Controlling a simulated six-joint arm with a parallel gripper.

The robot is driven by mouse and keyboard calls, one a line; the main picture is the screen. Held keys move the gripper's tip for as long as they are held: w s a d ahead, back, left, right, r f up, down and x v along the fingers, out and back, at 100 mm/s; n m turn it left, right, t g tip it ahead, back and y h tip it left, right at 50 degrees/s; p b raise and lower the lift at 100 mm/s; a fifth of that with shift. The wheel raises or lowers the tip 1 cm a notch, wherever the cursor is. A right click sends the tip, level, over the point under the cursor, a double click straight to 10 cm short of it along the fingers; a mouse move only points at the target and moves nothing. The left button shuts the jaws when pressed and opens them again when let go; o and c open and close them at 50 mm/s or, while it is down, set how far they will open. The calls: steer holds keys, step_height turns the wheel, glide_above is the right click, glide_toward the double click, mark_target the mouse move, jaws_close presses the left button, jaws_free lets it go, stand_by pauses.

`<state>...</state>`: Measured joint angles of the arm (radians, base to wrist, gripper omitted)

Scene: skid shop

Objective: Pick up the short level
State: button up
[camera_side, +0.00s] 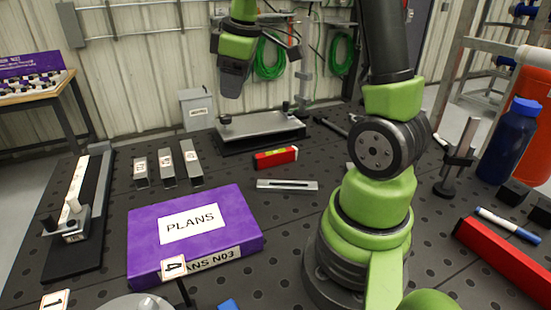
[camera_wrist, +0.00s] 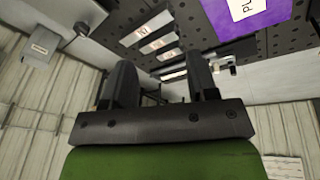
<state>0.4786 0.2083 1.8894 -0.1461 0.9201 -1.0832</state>
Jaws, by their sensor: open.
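The short level (camera_side: 276,158) is a small red block with a yellow-green vial. It lies on the dark perforated table, in front of a grey metal plate fixture, in the side view. My gripper (camera_side: 233,84) hangs in the air above and to the left of it in the side view, well apart from it. In the wrist view, the two dark fingers of my gripper (camera_wrist: 160,85) stand apart with nothing between them. I cannot make out the short level in the wrist view.
A longer red level (camera_side: 503,260) lies at the right. A purple plans box (camera_side: 240,210), a slotted grey bar (camera_side: 287,185) and several small labelled metal blocks (camera_side: 165,168) sit near the short level. A blue bottle (camera_side: 507,140) stands at the right.

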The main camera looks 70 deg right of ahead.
steer(key=d+f+n+g, duration=0.1)
steer(key=d+f, duration=0.3)
steer(key=f, duration=0.1)
steer(key=s+d+f+n+g, duration=0.1)
steer(key=d+f+n, duration=0.1)
steer(key=d+f, duration=0.2)
steer(key=d+f+n+g, duration=0.1)
steer(key=d+f+n, duration=0.1)
steer(key=d+f, duration=0.3)
steer(key=shift+s+d+f+y, duration=0.3)
steer(key=shift+d, duration=0.1)
glide_above(274, 152)
steer(key=shift+n, duration=0.3)
steer(key=f, duration=0.4)
steer(key=shift+w+a+f, duration=0.2)
steer(key=shift+a+f, duration=0.05)
steer(key=shift+a, duration=0.05)
steer(key=f, duration=0.5)
steer(key=shift+s+d+f, duration=0.2)
steer(key=shift+d+f, duration=0.05)
steer(key=shift+f, duration=0.1)
steer(key=shift+c, duration=0.2)
jaws_close()
